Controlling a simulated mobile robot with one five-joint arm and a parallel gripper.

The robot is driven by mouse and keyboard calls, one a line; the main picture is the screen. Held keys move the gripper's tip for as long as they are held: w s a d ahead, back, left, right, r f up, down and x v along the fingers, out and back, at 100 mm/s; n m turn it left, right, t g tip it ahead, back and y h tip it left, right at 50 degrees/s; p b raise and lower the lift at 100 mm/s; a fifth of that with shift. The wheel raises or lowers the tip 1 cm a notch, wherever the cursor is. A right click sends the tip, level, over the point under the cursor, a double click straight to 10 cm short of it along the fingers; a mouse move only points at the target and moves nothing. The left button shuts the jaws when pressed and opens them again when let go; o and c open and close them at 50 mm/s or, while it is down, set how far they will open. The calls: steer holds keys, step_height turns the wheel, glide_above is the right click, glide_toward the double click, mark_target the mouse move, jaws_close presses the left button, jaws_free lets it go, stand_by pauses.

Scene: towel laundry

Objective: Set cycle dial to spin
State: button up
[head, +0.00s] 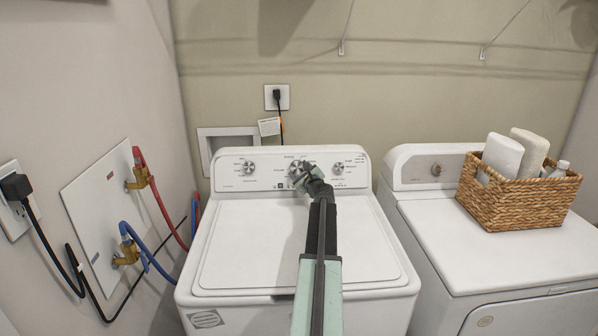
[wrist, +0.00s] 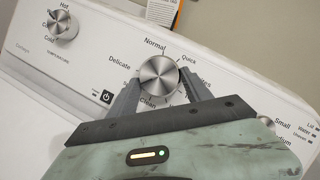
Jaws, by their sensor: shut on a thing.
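The cycle dial (wrist: 160,75) is a round silver knob on the washer's control panel, with labels such as Normal, Quick, Delicate and Clean around it. In the head view the dial (head: 297,168) sits at the middle of the panel, partly covered by my gripper (head: 301,174). In the wrist view my gripper (wrist: 160,88) has one dark finger on each side of the dial and is shut on it. The Spin label and the dial's pointer cannot be made out. The white top-loading washer (head: 225,255) has its lid closed.
A temperature knob (head: 248,167) is left of the dial and a load-size knob (head: 338,168) is right. A dryer (head: 500,260) with a wicker basket (head: 515,205) stands at the right. Red and blue hoses (head: 150,265) run along the left wall.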

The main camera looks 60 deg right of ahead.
steer(key=shift+s+d, duration=0.1)
steer(key=shift+d, duration=0.05)
steer(key=o, duration=1.4)
steer(key=shift+c, duration=0.2)
steer(key=shift+s+a, duration=0.25)
steer(key=shift+a, duration=0.05)
steer(key=v, duration=0.7)
steer(key=shift+p, duration=0.35)
steer(key=shift+s+f, duration=0.1)
steer(key=shift+s, duration=0.05)
